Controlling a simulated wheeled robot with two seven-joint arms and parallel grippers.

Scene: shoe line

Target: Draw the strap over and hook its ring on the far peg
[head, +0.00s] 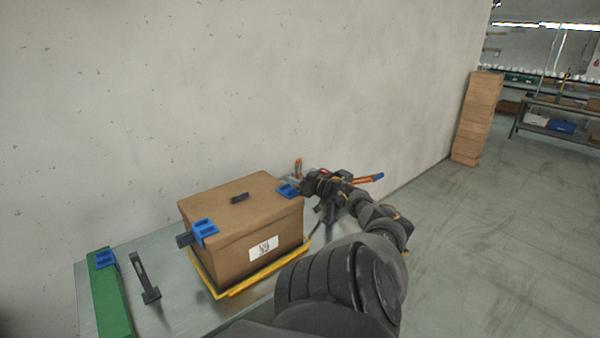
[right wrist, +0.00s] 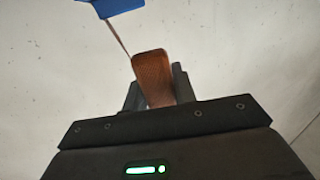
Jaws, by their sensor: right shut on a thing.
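My right gripper (head: 308,188) is at the far right corner of the brown box (head: 225,222), near a blue corner piece (head: 287,191). It is shut on an orange-brown tab (right wrist: 152,76), seen close up in the right wrist view. I cannot tell whether this tab is the strap's end; no ring shows clearly. A thin line runs from it to a blue part (right wrist: 115,5). An orange bar with a blue end (head: 371,178) shows beyond my right wrist. A small orange upright piece (head: 298,168) stands behind the gripper. The far peg cannot be made out. My left gripper is out of view.
The box stands in a yellow frame (head: 232,292) on a metal table (head: 172,302). A second blue corner piece (head: 205,229) sits at its near left edge. A dark slotted bracket (head: 147,280) and green strip (head: 105,290) are at left. A wall stands close behind.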

